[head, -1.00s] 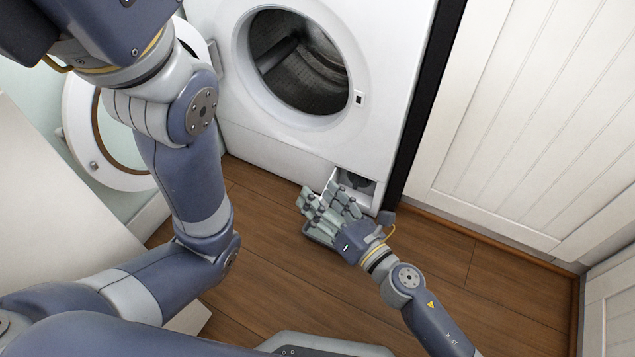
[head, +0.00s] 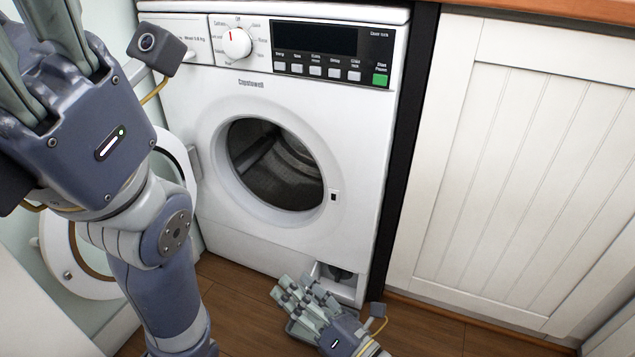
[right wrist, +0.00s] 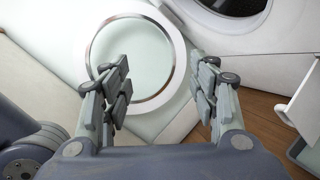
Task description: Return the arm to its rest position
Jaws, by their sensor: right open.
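My right gripper (head: 303,298) is low over the wooden floor, its arm coming in from the bottom. It is just in front of the open hatch (head: 346,285) at the machine's lower right corner; whether it touches is unclear. In the right wrist view the right gripper (right wrist: 160,92) is open, its finger groups wide apart with nothing between them. My left gripper (head: 50,50) is raised large at the upper left, its fingers partly cut off by the frame.
The washing machine (head: 225,110) stands behind, its drum opening (head: 275,165) empty-looking. Its round door (head: 88,285) is swung open at the left, and also fills the middle of the right wrist view (right wrist: 138,60). A white panelled cabinet (head: 520,170) stands right. Some floor (head: 425,330) is clear.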

